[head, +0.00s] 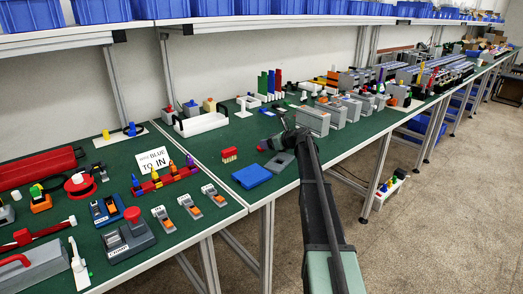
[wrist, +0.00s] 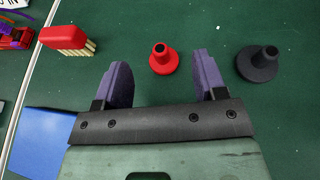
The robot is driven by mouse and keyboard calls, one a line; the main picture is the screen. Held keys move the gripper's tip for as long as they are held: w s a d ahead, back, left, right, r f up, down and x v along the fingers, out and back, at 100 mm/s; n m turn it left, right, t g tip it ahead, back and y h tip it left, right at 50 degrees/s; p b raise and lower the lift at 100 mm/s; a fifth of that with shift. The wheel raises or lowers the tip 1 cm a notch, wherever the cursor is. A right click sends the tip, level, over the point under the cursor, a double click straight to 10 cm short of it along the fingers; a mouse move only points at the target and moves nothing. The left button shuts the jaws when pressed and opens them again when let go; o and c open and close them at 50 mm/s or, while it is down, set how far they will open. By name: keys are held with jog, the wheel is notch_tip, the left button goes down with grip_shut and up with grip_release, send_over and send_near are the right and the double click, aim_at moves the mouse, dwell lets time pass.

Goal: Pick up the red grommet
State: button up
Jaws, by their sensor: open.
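The red grommet (wrist: 163,59) shows in the wrist view, a small flanged piece with a hollow top, standing on the green table. My gripper (wrist: 160,75) is open, with one purple finger to the left of the grommet and one to the right. The grommet lies between the fingertips' lines, a little towards the top of the picture, and neither finger seems to touch it. In the head view my gripper (head: 284,137) is low over the table; the grommet is hard to make out there.
A black grommet (wrist: 259,64) stands right of the right finger. A red brush-like block with pale pegs (wrist: 66,39) lies at the upper left. A blue box (head: 251,177) lies near the table's front edge. Grey device housings (head: 312,121) stand beyond my gripper.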

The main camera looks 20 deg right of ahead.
jog(key=b+x, duration=0.1)
jog(key=x, duration=0.3)
jog(key=shift+w+a+f+b, duration=0.1)
jog(key=shift+w+f+b, duration=0.2)
jog(key=shift+r, duration=0.15)
jog(key=c, duration=0.9)
notch_tip(320, 180, up, 20)
jog(key=p, duration=2)
jog(key=shift+s, duration=0.1)
